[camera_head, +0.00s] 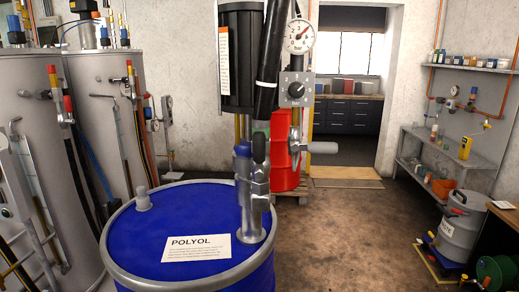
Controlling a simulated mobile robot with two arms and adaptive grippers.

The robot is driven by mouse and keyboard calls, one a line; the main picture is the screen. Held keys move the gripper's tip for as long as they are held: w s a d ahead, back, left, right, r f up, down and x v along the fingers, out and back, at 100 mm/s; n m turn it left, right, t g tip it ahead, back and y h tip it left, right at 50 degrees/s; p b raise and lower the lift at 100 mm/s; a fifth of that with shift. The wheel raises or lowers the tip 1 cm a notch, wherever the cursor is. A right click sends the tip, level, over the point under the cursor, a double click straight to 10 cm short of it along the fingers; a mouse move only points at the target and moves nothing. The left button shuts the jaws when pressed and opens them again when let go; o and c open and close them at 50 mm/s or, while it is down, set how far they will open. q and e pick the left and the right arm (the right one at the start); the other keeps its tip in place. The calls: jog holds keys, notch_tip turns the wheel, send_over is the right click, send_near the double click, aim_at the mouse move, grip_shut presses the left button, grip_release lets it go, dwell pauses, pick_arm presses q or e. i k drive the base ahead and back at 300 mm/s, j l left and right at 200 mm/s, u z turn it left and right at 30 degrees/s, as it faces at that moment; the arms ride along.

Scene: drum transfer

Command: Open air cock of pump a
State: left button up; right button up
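A pump (240,60) with a black cylindrical body stands upright in the top of a blue drum (170,225) labelled POLYOL. A round pressure gauge (299,37) sits at the pump's upper right. Below the gauge is a grey box with a black knob (296,90). A grey horizontal handle (320,147) sticks out to the right lower down. A dark lever (259,147) and a blue-capped fitting (242,150) are at the pump's lower pipe. I cannot tell which part is the air cock or its position. Neither of my grippers is in view.
Large grey tanks (25,110) with pipes and hoses stand at the left. A red drum (284,150) is behind the pump. A doorway is at the back. Shelves (440,160) and a grey container (461,225) are at the right. The brown floor (345,235) between is clear.

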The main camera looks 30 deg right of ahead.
aim_at(320, 148)
jog(key=l+z, duration=0.2)
jog(key=z, duration=1.15)
